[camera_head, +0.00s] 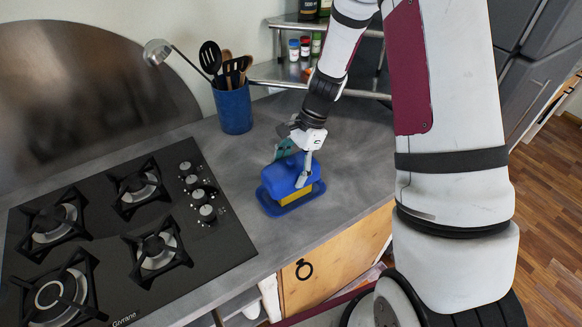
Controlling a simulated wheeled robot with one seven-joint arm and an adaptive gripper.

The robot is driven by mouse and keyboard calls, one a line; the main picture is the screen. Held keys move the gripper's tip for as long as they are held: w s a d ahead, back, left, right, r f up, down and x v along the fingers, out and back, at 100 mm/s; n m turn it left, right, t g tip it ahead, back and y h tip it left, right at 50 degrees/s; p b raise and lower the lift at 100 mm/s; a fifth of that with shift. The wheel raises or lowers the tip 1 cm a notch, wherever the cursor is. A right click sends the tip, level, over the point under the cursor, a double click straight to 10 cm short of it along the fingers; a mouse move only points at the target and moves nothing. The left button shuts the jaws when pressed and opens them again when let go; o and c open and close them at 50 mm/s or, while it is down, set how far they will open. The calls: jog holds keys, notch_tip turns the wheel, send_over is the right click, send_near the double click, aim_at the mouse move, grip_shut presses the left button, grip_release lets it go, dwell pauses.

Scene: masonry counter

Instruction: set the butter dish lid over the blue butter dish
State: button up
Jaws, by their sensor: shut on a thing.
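The blue butter dish (271,207) lies on the grey counter, right of the hob, with a yellow block of butter (300,195) on it. The blue butter dish lid (281,176) is right over the butter, with a strip of yellow showing below its lower edge. My gripper (298,170) points down and is shut on the lid; one pale finger lies against its near side. The other finger is mostly hidden. I cannot tell whether the lid touches the butter or is level with the dish all round.
A black gas hob (120,240) fills the counter to the left. A blue utensil pot (234,108) with ladle and spatulas stands behind. A metal shelf (285,75) with small jars is at the back. The counter's front edge runs close below the dish. Bare counter lies right of it.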

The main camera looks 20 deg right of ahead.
jog(key=shift+f, duration=0.15)
dwell(0.5)
jog(key=shift+f, duration=0.7)
jog(key=shift+f+b, duration=0.45)
jog(key=shift+f, duration=0.55)
jog(key=shift+f, duration=0.3)
jog(key=shift+f, duration=0.5)
dwell(0.5)
jog(key=o, duration=1.4)
jog(key=shift+o, duration=0.2)
